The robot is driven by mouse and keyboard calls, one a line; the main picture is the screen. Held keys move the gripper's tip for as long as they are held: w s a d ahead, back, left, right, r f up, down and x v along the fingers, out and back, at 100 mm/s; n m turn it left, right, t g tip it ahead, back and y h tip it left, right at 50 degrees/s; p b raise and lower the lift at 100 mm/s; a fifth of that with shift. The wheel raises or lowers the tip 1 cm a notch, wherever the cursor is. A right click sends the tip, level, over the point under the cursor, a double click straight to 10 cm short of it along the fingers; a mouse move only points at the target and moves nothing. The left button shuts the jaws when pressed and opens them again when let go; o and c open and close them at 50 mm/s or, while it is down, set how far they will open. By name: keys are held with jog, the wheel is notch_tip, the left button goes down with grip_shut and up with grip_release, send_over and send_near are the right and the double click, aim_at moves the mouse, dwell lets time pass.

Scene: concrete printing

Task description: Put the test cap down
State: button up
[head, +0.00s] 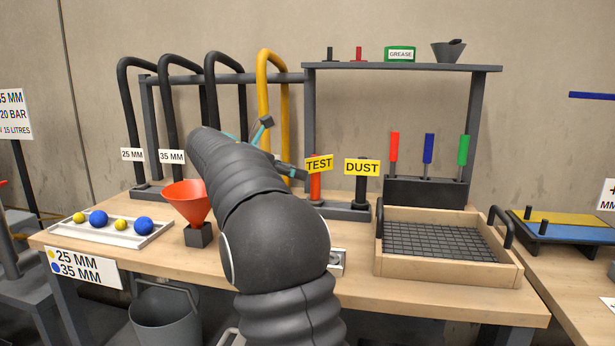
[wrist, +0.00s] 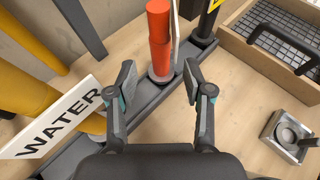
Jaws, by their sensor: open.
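The test cap (head: 316,187) is an orange-red cylinder under a yellow TEST sign (head: 319,163). It stands upright on a low dark rail on the workbench, and also shows at top centre in the wrist view (wrist: 160,40). My gripper (wrist: 158,80) is open and empty. Its two fingers are apart, with the cap's lower part just beyond and between the fingertips. Gaps show on both sides of the cap. In the head view my arm hides part of the gripper and the rail.
A black dust cap (head: 361,190) stands right of the test cap. A WATER sign (wrist: 55,120) and yellow pipe are close at left in the wrist view. A wooden sieve box (head: 450,270), a red funnel (head: 187,200) and a small metal block (wrist: 285,135) are nearby.

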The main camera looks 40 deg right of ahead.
jog(key=v, duration=0.4)
jog(key=shift+a+r, duration=0.1)
jog(key=shift+a, duration=0.25)
